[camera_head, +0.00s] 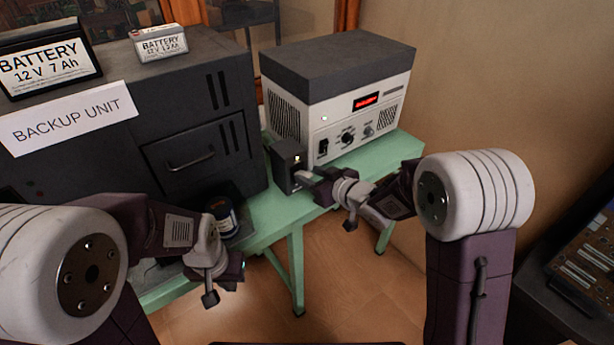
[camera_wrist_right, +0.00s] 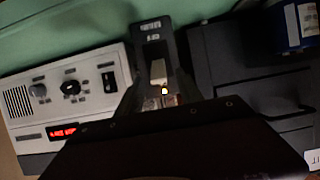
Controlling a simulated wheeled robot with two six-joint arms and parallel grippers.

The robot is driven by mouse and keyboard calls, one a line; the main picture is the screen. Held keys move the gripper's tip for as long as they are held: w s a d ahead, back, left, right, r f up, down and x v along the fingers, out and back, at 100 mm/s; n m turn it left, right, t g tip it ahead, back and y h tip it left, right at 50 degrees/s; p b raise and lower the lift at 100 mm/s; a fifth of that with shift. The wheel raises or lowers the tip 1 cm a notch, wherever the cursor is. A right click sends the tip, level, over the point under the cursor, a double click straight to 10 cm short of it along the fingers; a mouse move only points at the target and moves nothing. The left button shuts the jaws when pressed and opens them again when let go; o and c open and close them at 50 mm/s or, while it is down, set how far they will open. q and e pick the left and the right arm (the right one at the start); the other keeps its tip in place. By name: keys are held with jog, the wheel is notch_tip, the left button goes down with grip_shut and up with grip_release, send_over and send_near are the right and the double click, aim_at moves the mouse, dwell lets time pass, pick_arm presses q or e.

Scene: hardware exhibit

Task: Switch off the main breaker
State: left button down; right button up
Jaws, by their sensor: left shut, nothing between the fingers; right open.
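The main breaker appears to be the small dark box (camera_head: 287,163) on the green table, between the backup unit and the white power supply. In the right wrist view its dark face (camera_wrist_right: 154,40) carries a pale toggle lever (camera_wrist_right: 158,72) and a small lit lamp. My right gripper (camera_head: 305,178) is at the front of this box. It is open, with its fingers (camera_wrist_right: 160,95) on either side of the lever; whether they touch it I cannot tell. My left gripper (camera_head: 218,290) is shut and empty, low in front of the table, away from the breaker.
The white power supply (camera_head: 345,118) with a red display stands right of the breaker. The dark backup unit (camera_head: 190,125) stands left, with batteries (camera_head: 50,65) on top. A dark blue can (camera_head: 222,215) is on the green table (camera_head: 265,215) near my left gripper.

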aim_at(299, 173)
jog(key=shift+x, duration=1.15)
grip_shut()
dwell(0.5)
